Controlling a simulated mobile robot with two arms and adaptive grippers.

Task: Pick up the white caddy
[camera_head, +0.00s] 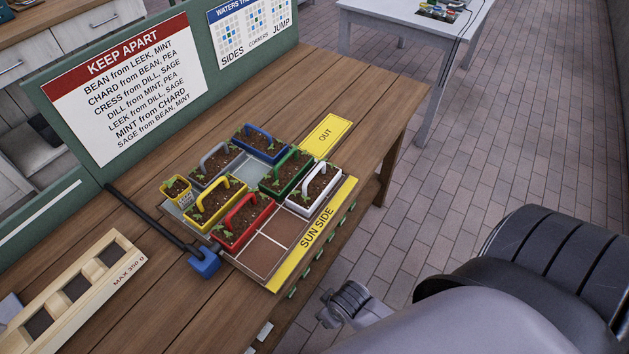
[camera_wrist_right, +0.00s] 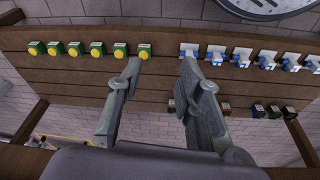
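The white caddy (camera_head: 314,188) stands upright in the right column of the planter tray (camera_head: 262,262), its white handle arching over soil and small green plants. It touches or nearly touches the green caddy (camera_head: 287,172) behind it. The white caddy is not visible in the right wrist view. In the head view my right arm comes in from the lower right, in front of the table and away from the caddy. My left gripper is not in view.
Blue (camera_head: 262,141), grey (camera_head: 214,165), yellow (camera_head: 216,200) and red (camera_head: 243,219) caddies share the tray. A yellow pot (camera_head: 177,189) and a black-handled blue tool (camera_head: 203,263) are at left. The yellow OUT card (camera_head: 327,135) lies behind. The tray's front right is bare.

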